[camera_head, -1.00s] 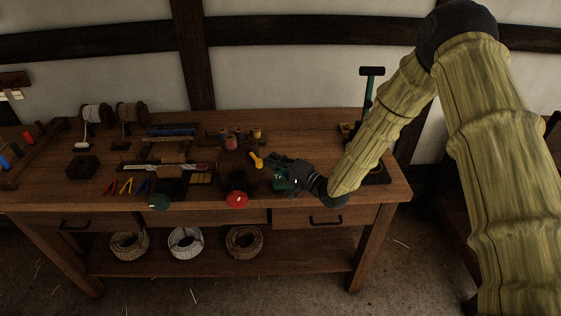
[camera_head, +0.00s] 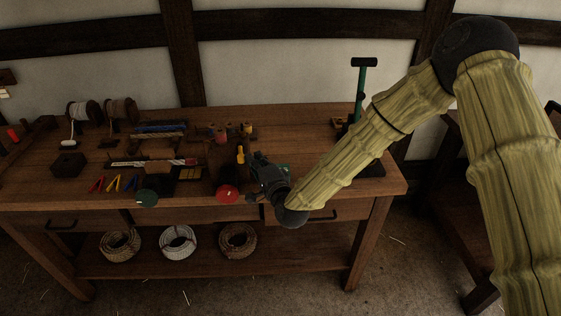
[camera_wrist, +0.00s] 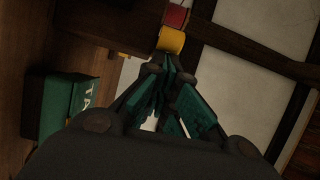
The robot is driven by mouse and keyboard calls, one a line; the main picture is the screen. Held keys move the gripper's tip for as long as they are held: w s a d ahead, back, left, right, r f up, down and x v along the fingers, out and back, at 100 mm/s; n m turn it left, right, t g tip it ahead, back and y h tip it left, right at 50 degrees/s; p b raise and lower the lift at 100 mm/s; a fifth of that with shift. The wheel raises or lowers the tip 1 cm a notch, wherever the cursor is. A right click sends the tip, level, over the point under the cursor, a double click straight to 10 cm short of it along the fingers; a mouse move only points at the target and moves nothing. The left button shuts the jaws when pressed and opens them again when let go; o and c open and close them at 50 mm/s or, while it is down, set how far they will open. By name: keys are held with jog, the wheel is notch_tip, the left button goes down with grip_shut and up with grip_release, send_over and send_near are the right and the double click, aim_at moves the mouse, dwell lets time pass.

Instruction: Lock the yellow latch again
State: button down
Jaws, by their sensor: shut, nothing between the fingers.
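The yellow latch (camera_head: 240,155) stands near the right-hand middle of the workbench and points nearly straight up in the head view. My gripper (camera_head: 257,157) is just to its right, low over the bench. Whether it touches the latch cannot be told. In the wrist view my gripper's fingers (camera_wrist: 168,75) are shut with nothing between them. A yellow rounded thing (camera_wrist: 171,40) shows just past the fingertips there, in front of a red one; I cannot tell whether it is the latch or a spool. The latch's mount is mostly hidden or too dark to make out.
A red round thing (camera_head: 228,194) and a green one (camera_head: 147,197) are at the bench's front edge. Small spools (camera_head: 221,134) stand behind the latch. A green box (camera_wrist: 62,106) is beside my gripper. A green-posted stand (camera_head: 359,92) is at the right.

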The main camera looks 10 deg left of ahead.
jog(key=s+a+m+t+h+b, duration=0.1)
jog(key=h, duration=0.1)
jog(key=s+a+m+t+h+b, duration=0.1)
jog(key=a+m+h, duration=0.1)
jog(key=shift+t+h, duration=0.3)
jog(key=shift+d, duration=0.2)
jog(key=b, duration=0.4)
send_near(244, 159)
jog(key=s+d, duration=0.2)
jog(key=d, duration=0.1)
jog(key=shift+d, duration=0.25)
